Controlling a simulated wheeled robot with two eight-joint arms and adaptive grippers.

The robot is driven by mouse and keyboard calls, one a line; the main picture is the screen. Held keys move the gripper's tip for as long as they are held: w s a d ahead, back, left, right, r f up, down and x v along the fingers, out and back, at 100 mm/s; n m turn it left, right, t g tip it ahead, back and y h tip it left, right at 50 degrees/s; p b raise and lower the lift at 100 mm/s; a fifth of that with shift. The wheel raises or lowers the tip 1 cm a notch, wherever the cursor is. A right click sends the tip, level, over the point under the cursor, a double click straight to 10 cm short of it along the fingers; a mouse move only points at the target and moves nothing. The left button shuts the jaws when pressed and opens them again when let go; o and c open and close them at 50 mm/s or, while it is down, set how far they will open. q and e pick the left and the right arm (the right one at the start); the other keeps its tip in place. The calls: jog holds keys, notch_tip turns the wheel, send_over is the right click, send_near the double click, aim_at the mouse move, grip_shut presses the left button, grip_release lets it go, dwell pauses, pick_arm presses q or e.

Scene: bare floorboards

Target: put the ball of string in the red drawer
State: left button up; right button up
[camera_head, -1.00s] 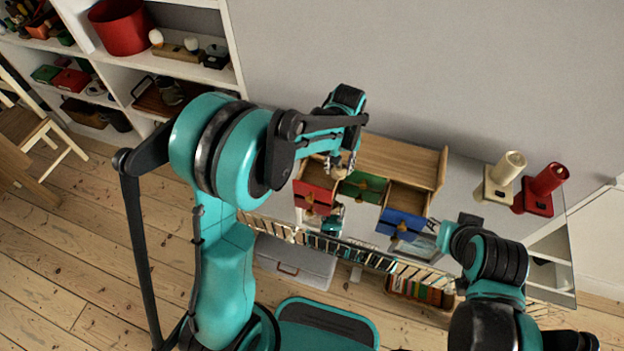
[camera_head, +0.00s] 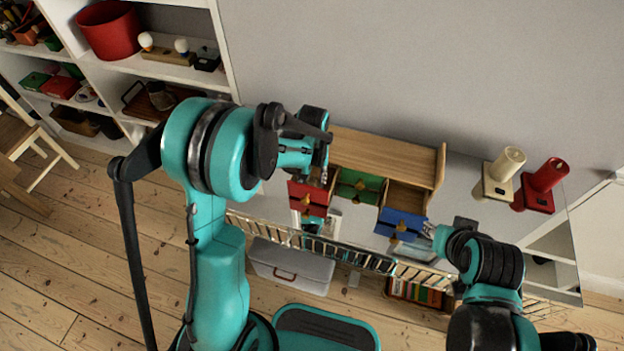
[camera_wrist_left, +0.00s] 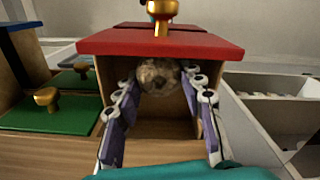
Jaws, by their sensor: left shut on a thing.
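The red drawer (camera_head: 307,196) is pulled open at the left end of the small wooden cabinet; its red front and brass knob also show in the left wrist view (camera_wrist_left: 160,42). My left gripper (camera_head: 325,178) is over this drawer. In the left wrist view its fingers (camera_wrist_left: 160,95) reach into the drawer's opening, shut on the ball of string (camera_wrist_left: 158,76), a brownish ball. Whether the ball touches the drawer floor I cannot tell. My right gripper (camera_head: 428,229) is beside the blue drawer (camera_head: 401,224); its finger opening is too small to read.
The wooden cabinet (camera_head: 385,155) stands on a table against the wall. A cream holder (camera_head: 500,178) and a red holder (camera_head: 541,186) stand to the right. A shelf (camera_head: 220,75) is at the left.

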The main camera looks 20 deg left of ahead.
aim_at(312, 179)
pick_arm(q)
jog(key=shift+f, duration=0.2)
jog(key=o, duration=1.1)
jog(key=shift+o, duration=0.2)
jog(key=shift+r, duration=0.1)
jog(key=shift+r, duration=0.25)
notch_tip(312, 179, up, 11)
jog(key=p, duration=0.4)
jog(key=s+a+r+m+t, duration=0.1)
jog(key=s+r+t, duration=0.2)
jog(key=s, duration=0.5)
jog(key=s+a+r+m+t, duration=0.1)
jog(key=s+r+t, duration=0.3)
jog(key=s+r, duration=0.2)
jog(key=shift+s+a+r+m, duration=0.15)
jog(key=shift+s+a+m, duration=0.15)
jog(key=shift+s, duration=0.85)
